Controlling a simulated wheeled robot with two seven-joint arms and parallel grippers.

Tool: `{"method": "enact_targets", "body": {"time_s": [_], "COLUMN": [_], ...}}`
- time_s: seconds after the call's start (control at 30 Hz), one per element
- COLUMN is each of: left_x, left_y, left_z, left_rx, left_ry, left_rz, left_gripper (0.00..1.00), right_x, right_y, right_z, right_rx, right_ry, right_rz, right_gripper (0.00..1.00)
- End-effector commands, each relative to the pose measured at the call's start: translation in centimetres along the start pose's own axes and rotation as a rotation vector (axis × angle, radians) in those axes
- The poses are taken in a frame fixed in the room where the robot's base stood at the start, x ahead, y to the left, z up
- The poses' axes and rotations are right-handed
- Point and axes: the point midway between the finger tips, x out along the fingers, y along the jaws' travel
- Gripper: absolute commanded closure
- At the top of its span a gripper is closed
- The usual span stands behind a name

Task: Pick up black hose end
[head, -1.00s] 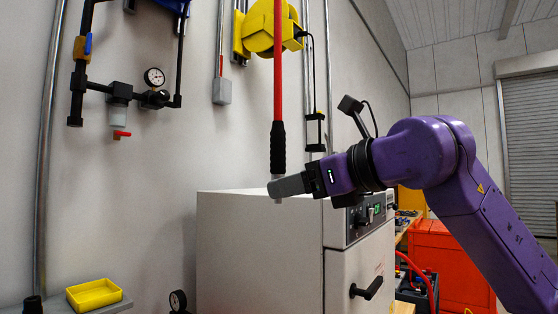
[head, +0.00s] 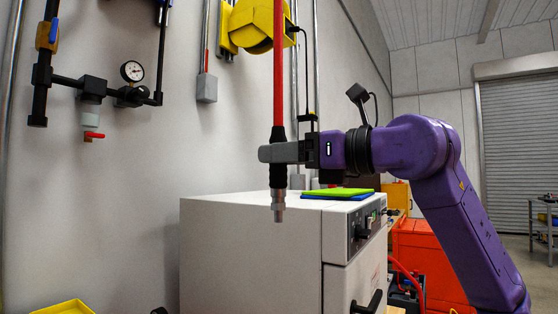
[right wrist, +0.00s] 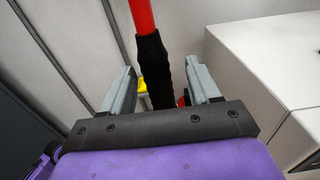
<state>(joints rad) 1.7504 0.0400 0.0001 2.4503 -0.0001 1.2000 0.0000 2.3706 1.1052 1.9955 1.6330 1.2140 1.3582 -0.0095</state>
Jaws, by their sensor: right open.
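The black hose end (head: 278,176) hangs upright on a red hose (head: 280,70), with a metal tip (head: 279,210) below its black sleeve. My right gripper (head: 280,152) is level with the upper part of the sleeve and hides some of it in the head view. In the right wrist view, the black sleeve (right wrist: 154,72) stands between the two grey fingers of the open gripper (right wrist: 160,85), with a gap on each side. My left gripper is not in view.
A white cabinet (head: 250,255) stands below and behind the hose, with a green mat (head: 338,192) on top. A yellow reel (head: 258,25) is on the wall above. A gauge (head: 132,71) and pipes are at the left. An orange box (head: 430,250) stands at the right.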

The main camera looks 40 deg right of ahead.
Motion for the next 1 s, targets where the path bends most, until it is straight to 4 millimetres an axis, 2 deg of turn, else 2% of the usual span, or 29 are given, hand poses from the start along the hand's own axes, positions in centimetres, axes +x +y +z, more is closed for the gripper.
{"method": "enact_targets", "body": {"time_s": [0.1, 0.3, 0.37, 0.5, 0.8, 0.87, 0.97, 1.0], "left_x": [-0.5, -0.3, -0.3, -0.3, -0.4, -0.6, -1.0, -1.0], "left_y": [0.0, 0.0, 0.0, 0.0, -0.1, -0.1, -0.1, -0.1], "left_z": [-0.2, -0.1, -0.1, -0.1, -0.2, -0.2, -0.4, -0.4], "left_rx": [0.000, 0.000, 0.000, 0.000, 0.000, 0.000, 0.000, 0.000], "left_ry": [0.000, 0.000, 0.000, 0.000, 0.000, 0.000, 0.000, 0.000], "left_rz": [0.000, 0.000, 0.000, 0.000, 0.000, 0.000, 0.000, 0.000], "left_gripper": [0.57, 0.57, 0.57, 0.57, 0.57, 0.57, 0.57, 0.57], "right_x": [1.3, 1.4, 1.4, 1.4, 1.4, 1.4, 1.4, 0.8], "right_y": [0.0, 0.1, 0.1, 0.1, 0.1, 0.1, 0.3, -0.4], "right_z": [0.1, 0.0, -0.1, -0.1, 0.4, 1.2, 3.5, 4.4], "right_rx": [0.001, 0.000, 0.000, 0.000, 0.000, 0.000, -0.001, 0.003], "right_ry": [0.000, -0.002, -0.002, -0.001, -0.002, -0.004, -0.005, -0.007], "right_rz": [0.001, 0.002, 0.002, 0.002, 0.003, 0.003, 0.005, 0.002], "right_gripper": [0.39, 0.39, 0.55, 1.00, 1.00, 1.00, 1.00, 1.00]}}
